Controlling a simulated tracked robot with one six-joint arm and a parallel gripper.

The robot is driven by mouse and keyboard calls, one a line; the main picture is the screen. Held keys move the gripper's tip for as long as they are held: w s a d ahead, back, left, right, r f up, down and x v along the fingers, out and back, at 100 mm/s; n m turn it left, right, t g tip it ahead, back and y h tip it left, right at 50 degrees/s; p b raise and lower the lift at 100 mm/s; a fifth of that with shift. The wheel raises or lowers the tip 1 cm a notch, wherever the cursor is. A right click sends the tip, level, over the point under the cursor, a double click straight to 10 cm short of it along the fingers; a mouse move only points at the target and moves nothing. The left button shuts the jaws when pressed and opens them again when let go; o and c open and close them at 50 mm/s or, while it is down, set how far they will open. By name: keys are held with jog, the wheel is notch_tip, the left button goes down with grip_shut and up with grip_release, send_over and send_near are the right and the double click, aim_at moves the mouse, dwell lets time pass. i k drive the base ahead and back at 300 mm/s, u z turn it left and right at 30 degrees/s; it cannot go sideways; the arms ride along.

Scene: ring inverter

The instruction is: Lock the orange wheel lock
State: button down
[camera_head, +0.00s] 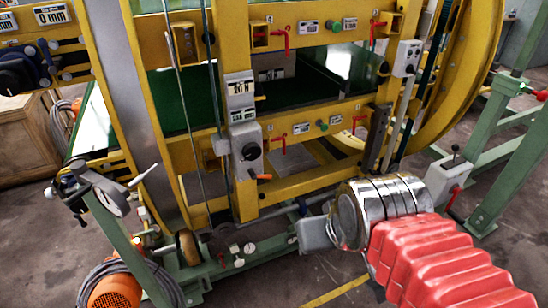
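A small orange-tipped lever (261,177) sticks out to the right below a black hand wheel (250,151) on a grey box on the yellow post. It is the likeliest orange wheel lock I see, but I cannot be sure. My arm comes in from the lower right with a red bellows and a shiny metal wrist. My gripper (316,233) shows as a grey block left of the wrist, below and right of the lever and apart from it in the picture. Its fingers are not clearly seen, so open or shut cannot be told.
The yellow machine frame (300,184) fills the middle, with several red levers such as this one (281,143). A grey lever box (447,178) on green railing stands right of my wrist. An orange motor (115,288) is at lower left. Some floor (290,275) is clear below my gripper.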

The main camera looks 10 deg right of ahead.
aim_at(252, 173)
jog(key=u, duration=0.35)
jog(key=i, duration=1.05)
jog(key=u, duration=0.65)
